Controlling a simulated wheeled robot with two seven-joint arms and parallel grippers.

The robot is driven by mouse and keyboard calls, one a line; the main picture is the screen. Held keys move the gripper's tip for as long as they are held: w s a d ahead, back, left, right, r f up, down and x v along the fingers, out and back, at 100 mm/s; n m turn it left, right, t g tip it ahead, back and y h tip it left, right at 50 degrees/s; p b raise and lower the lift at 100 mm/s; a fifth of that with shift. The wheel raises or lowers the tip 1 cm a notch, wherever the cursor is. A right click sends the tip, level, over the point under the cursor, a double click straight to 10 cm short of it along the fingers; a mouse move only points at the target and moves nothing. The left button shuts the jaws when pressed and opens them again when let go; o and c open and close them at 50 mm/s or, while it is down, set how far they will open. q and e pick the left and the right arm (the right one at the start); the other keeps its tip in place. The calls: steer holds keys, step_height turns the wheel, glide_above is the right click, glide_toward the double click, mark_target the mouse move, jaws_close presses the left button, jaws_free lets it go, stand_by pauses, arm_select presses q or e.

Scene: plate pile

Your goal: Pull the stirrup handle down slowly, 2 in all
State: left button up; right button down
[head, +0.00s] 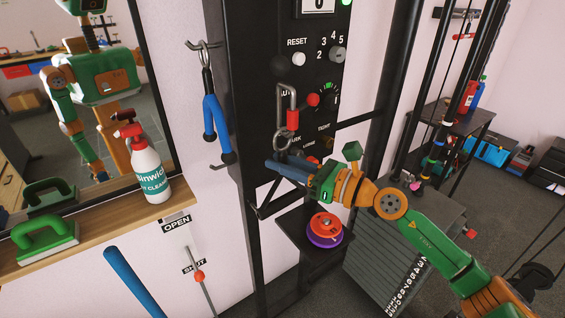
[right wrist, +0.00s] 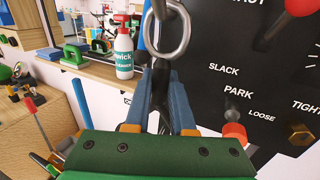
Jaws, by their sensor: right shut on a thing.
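My right gripper (head: 280,168) reaches in from the right to the front of the black machine column. Its two blue-grey fingers (right wrist: 170,105) are shut on the dark stirrup handle (right wrist: 160,88), which hangs just under a metal ring (right wrist: 170,38). In the head view the ring (head: 283,139) hangs below a metal link on the column, and the fingers hide most of the handle. Only a narrow dark part of the handle shows between the fingers in the right wrist view. My left gripper is not in view.
The column panel (head: 318,75) carries knobs close above my gripper. A small black shelf (head: 300,228) with red and purple discs (head: 326,228) stands below it. A wooden ledge (head: 100,226) with a spray bottle (head: 148,165) is at left. A blue-handled hook item (head: 212,117) hangs nearby.

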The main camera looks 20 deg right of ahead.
mark_target(283, 149)
steer(key=shift+f+b, duration=0.9)
steer(key=shift+f, duration=0.35)
steer(key=shift+f+b, duration=0.55)
steer(key=shift+f, duration=0.1)
steer(key=shift+r+p, duration=1.25)
steer(key=shift+r, duration=0.1)
steer(key=shift+r+p, duration=1.1)
steer(key=shift+r, duration=0.05)
steer(key=shift+r+p, duration=1.1)
steer(key=shift+r, duration=0.05)
